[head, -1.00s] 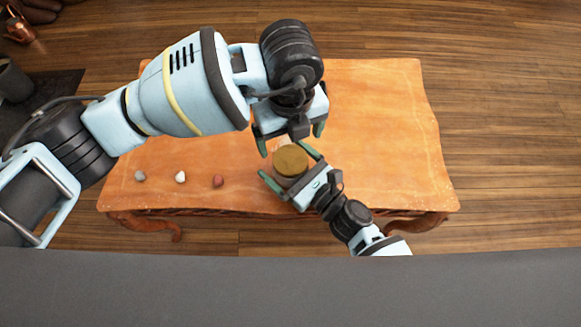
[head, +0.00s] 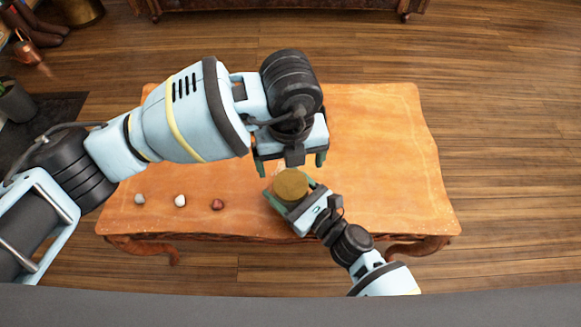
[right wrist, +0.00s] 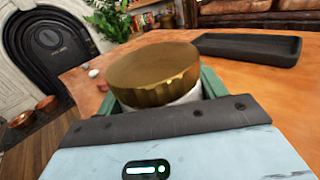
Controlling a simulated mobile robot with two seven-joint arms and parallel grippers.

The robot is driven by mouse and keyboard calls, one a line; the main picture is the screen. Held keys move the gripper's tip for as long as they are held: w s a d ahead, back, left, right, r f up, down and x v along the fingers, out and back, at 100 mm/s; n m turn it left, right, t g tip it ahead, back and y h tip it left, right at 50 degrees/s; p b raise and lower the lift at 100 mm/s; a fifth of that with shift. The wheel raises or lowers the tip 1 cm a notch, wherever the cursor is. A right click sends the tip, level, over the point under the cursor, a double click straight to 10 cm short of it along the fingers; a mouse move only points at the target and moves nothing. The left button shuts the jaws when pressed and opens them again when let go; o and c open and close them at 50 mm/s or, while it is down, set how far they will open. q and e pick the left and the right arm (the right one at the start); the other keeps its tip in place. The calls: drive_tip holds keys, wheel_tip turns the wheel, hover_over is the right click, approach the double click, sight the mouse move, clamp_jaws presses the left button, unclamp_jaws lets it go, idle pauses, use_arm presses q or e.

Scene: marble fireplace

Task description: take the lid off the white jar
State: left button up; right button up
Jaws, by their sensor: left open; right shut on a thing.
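The white jar (right wrist: 182,98) has a ribbed brass-coloured lid (right wrist: 155,74) on top. In the head view the lid (head: 291,185) shows from above near the table's front edge and hides most of the jar. My right gripper (head: 290,189) comes in from the front right and is shut on the jar's body below the lid. Its green fingers flank the jar in the right wrist view. My left gripper (head: 290,165) is open and empty, pointing down just behind the lid in the head view. I cannot tell its exact height above the table.
The orange wooden table (head: 385,150) is clear on its right. A grey stone (head: 139,199), a white stone (head: 180,201) and a red stone (head: 217,204) lie at its front left. A black tray (right wrist: 285,52) shows in the right wrist view.

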use_arm(q)
drive_tip(key=m, duration=0.9)
drive_tip(key=shift+m, duration=0.3)
drive_tip(key=m, duration=0.4)
drive_tip(key=shift+m, duration=0.4)
drive_tip(key=m, duration=0.7)
drive_tip(key=shift+m, duration=0.4)
drive_tip(key=m, duration=0.7)
drive_tip(key=shift+m, duration=0.3)
drive_tip(key=m, duration=0.4)
